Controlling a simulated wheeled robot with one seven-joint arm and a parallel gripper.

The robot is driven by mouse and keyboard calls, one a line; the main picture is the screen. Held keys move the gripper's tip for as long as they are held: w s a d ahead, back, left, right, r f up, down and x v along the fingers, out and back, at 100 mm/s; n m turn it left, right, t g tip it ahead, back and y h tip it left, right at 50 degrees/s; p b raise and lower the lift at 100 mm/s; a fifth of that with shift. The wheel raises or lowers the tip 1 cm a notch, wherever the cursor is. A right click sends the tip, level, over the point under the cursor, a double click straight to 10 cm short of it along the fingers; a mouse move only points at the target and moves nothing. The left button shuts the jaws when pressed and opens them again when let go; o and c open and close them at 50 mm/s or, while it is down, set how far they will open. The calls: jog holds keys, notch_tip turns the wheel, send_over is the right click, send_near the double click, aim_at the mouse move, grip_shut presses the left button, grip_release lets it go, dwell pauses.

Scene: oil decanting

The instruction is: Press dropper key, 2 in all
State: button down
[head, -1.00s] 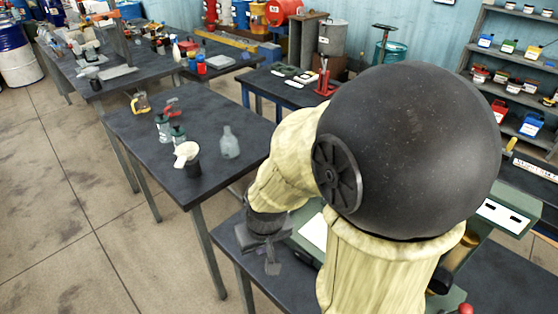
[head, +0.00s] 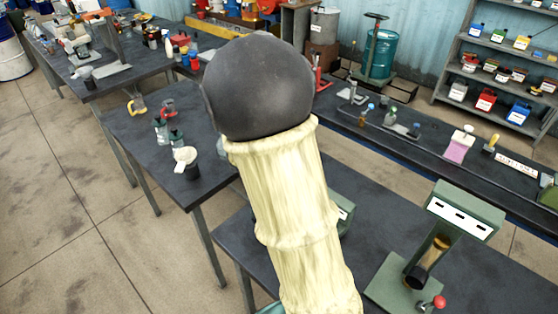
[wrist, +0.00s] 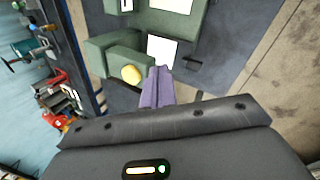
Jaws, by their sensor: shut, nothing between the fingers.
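In the wrist view a round yellow key (wrist: 131,75) sits on a low green block of a green device (wrist: 118,52). I take it for the dropper key, but no label shows. My gripper (wrist: 158,72) is shut and empty, with its purple-grey fingers just right of the yellow key in the picture. I cannot tell whether they touch the green block. In the head view my arm hides the gripper and the key. Only part of a green body (head: 343,212) shows beside my arm.
A green stand (head: 465,210) with an amber cylinder (head: 432,258) and a red knob (head: 439,301) stands on the near bench at right. A cup (head: 187,160) and small bottles stand on the left table. Bare bench top (head: 385,225) lies between my arm and the stand.

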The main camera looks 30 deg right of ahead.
jog(key=w+d+r+n+t+h+p, duration=0.1)
jog(key=w+d+r+n+h+p, duration=0.2)
jog(key=w+d+r+n+p, duration=0.1)
jog(key=w+d+r+n, duration=0.1)
jog(key=w+r+n, duration=0.1)
jog(key=w+r, duration=0.1)
jog(key=shift+w+r+t+h, duration=0.3)
jog(key=shift+w+r, duration=0.05)
jog(key=shift+w, duration=0.1)
jog(key=shift+f, duration=0.1)
notch_tip(320, 180, down, 8)
jog(key=b, duration=0.6)
jog(key=shift+f+b, duration=0.35)
jog(key=shift+b, duration=0.3)
dwell(0.9)
jog(key=shift+f+b, duration=0.45)
jog(key=shift+b, duration=0.15)
